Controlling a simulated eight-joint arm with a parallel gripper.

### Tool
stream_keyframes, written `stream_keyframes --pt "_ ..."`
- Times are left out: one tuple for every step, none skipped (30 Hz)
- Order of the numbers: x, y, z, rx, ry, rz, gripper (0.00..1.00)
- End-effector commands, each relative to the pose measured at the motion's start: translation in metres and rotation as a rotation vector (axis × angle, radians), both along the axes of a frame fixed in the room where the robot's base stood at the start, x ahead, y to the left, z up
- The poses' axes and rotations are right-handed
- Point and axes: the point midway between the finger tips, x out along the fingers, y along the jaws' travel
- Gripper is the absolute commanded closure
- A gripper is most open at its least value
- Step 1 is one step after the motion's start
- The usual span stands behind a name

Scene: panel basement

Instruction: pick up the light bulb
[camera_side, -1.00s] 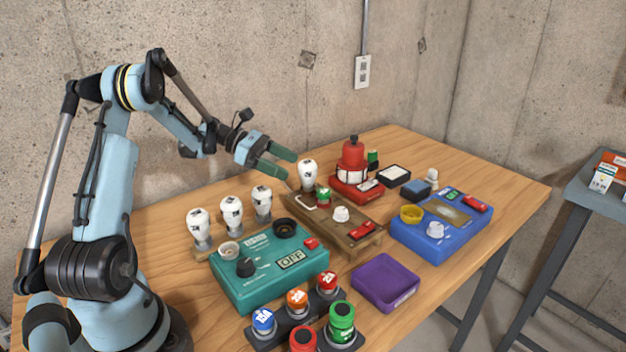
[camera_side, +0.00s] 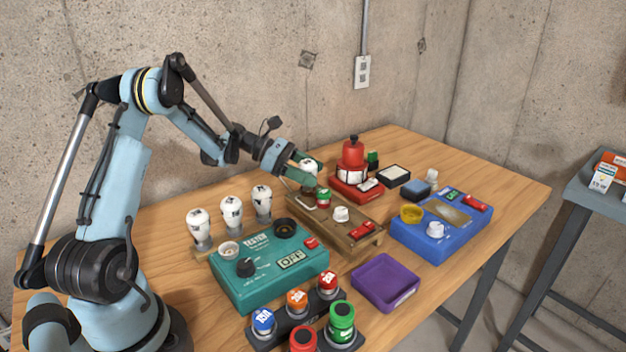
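A white light bulb (camera_side: 308,166) stands upright at the back left end of the wooden board (camera_side: 351,236). My gripper (camera_side: 309,171) has its green fingers at the bulb, with the glass between them and partly hidden. I cannot tell whether the fingers press on it. The bulb shows no clear lift from the board. Three more white bulbs stand upright in a row on a wooden holder at the left: the left one (camera_side: 199,224), the middle one (camera_side: 232,212) and the right one (camera_side: 263,202).
A teal tester (camera_side: 270,285) stands in front of the bulb row. A red device (camera_side: 352,165) is close to the right of my gripper. A blue box (camera_side: 437,238), a purple tray (camera_side: 386,283) and several coloured buttons lie right and in front. The table's right corner is clear.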

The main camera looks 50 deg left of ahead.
Motion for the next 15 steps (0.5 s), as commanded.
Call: stream_keyframes --pt "-0.0001 0.0001 0.0001 0.0 0.0 0.0 0.44" --pt "-0.0001 0.0001 0.0001 0.0 0.0 0.0 0.49" --pt "-0.0001 0.0001 0.0001 0.0 0.0 0.0 0.55" --pt "-0.0001 0.0001 0.0001 0.0 0.0 0.0 0.59" --pt "-0.0001 0.0001 0.0001 0.0 0.0 0.0 0.64" --pt "-0.0002 0.0002 0.0001 0.0 0.0 0.0 0.7" --pt "-0.0002 0.0002 0.0001 0.0 0.0 0.0 0.75" --pt "-0.0002 0.0002 0.0002 0.0 0.0 0.0 0.77" --pt "-0.0001 0.0002 0.0003 0.0 0.0 0.0 0.77" --pt "-0.0001 0.0002 0.0003 0.0 0.0 0.0 0.77" --pt "-0.0001 0.0002 0.0003 0.0 0.0 0.0 0.77" --pt "-0.0001 0.0002 0.0003 0.0 0.0 0.0 0.77" --pt "-0.0001 0.0002 0.0003 0.0 0.0 0.0 0.77" --pt "-0.0002 0.0002 0.0004 0.0 0.0 0.0 0.77" --pt "-0.0002 0.0002 0.001 0.0 0.0 0.0 0.77"
